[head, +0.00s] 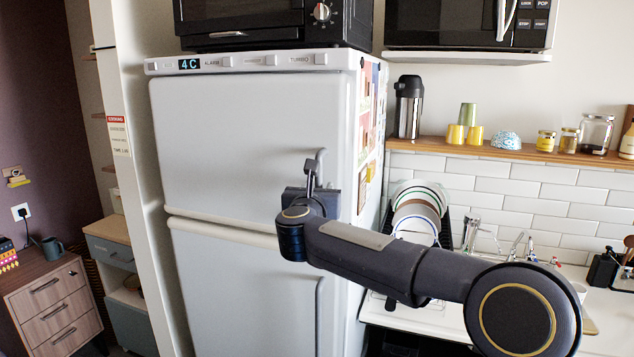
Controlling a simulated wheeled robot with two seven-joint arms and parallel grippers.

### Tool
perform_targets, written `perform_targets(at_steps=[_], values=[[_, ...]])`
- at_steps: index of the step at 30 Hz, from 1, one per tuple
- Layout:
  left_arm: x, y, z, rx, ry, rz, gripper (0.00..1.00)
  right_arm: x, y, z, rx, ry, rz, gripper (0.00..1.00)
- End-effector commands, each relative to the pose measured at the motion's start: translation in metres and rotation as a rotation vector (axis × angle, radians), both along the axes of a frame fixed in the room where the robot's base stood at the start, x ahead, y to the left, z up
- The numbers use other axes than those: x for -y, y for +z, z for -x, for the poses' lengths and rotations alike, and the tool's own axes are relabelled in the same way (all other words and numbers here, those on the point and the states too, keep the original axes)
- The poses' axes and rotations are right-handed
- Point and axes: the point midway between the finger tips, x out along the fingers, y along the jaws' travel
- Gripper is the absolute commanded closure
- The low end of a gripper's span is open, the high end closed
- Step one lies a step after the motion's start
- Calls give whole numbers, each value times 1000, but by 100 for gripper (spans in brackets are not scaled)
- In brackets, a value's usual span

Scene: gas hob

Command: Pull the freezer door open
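A white two-door fridge-freezer (250,120) stands in the middle of the head view, both doors closed. I cannot tell which door is the freezer's. The upper door's vertical handle (321,158) is near its right edge, its lower part hidden by my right gripper. The lower door's handle (319,310) runs down the right side below my arm. My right gripper (311,172) is at the lower end of the upper handle, fingers toward the door. Whether it touches or encloses the handle is unclear. My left gripper is not in view.
A counter with a sink and dish rack (420,205) is on the right, under a wooden shelf (500,152) of cups and jars. A wall edge and a drawer cabinet (52,305) are on the left.

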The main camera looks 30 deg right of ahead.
Motion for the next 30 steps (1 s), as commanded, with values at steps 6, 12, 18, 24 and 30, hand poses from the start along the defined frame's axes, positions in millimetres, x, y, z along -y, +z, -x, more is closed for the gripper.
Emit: perform_targets(at_steps=[6, 12, 18, 24, 30], values=[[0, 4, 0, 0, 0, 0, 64, 7, 0, -9, 0, 1, 0, 65], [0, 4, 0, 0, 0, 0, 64, 7, 0, -8, 0, 1, 1, 66], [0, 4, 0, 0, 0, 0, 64, 7, 0, -8, 0, 1, 1, 92], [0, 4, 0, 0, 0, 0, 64, 6, 0, -8, 0, 2, 1, 100], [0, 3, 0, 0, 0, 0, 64, 5, 0, -7, 0, 2, 1, 100]])
